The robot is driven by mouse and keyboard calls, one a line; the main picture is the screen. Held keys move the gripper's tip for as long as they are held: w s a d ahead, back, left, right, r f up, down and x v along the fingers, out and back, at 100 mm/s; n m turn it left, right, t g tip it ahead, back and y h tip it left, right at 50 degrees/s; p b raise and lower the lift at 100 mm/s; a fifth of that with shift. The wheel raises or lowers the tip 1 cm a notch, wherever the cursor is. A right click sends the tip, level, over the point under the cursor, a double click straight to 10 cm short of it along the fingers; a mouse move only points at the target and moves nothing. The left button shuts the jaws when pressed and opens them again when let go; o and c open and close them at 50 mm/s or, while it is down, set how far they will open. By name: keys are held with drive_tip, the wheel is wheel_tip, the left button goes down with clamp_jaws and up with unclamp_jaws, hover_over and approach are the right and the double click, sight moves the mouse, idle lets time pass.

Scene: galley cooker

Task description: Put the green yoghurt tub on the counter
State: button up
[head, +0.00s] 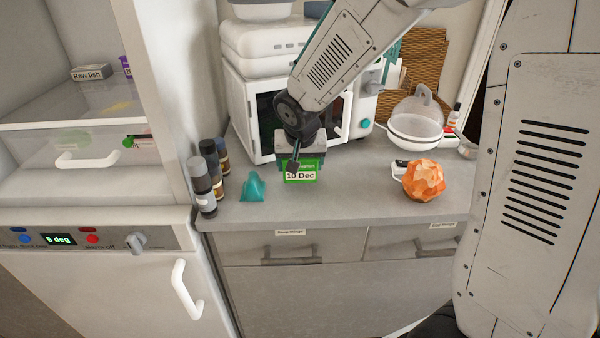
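The green yoghurt tub (302,172) has a pale label reading "10 Dec". It is at the counter (345,205), in front of the white oven-like appliance. My gripper (301,164) points down over the tub, with its teal fingers close around the tub's upper part. The picture does not show clearly whether the fingers press on the tub or stand slightly apart from it. I cannot tell whether the tub's base touches the counter.
An orange faceted ball (424,180) and a glass-domed dish (416,122) are to the right. The fridge (95,225) stands at the left. Bare counter lies in front of the tub.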

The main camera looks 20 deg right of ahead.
sight(300, 173)
drive_tip(key=shift+f, duration=1.55)
drive_tip(key=shift+f, duration=0.15)
drive_tip(key=o, duration=1.1)
drive_tip(key=shift+o, duration=0.2)
